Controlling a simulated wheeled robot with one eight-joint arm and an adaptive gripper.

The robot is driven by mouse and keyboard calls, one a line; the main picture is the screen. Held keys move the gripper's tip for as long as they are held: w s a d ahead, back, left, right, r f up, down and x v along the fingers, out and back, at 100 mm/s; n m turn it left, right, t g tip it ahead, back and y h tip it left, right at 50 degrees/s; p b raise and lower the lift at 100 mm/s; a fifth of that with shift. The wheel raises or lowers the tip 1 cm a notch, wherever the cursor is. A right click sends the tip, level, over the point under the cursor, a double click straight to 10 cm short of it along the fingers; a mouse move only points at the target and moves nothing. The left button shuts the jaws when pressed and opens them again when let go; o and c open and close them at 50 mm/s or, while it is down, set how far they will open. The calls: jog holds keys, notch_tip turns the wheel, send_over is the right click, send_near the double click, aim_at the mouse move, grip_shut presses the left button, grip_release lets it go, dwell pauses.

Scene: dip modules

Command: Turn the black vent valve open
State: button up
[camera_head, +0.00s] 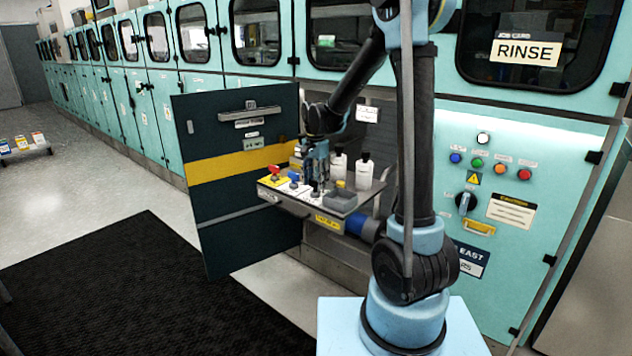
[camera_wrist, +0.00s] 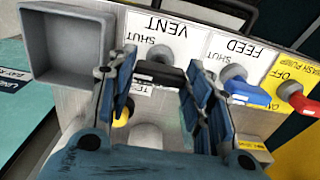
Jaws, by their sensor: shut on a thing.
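The black vent valve (camera_wrist: 160,72) has a short black handle on a round grey knob, on the white panel (camera_wrist: 168,28) marked VENT and SHUT. In the wrist view the handle lies across the picture between the fingers of my gripper (camera_wrist: 158,80). My gripper is shut on this handle, one finger at each end. The fingers hide part of the handle and of a lower label. In the head view my gripper (camera_head: 317,172) points down over the valve shelf (camera_head: 322,205), and the black valve (camera_head: 315,189) shows small beneath it.
The blue FEED valve (camera_wrist: 252,92) is close beside the right finger, with the red wash pump valve (camera_wrist: 298,98) beyond it. A grey open box (camera_wrist: 70,45) stands on the other side. White bottles (camera_head: 364,172) stand behind. The dark open door (camera_head: 235,225) is at the left.

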jog(key=shift+n, duration=0.4)
jog(key=n, duration=1.3)
jog(key=shift+n, duration=2)
jog(key=o, duration=1)
jog(key=shift+o, duration=0.2)
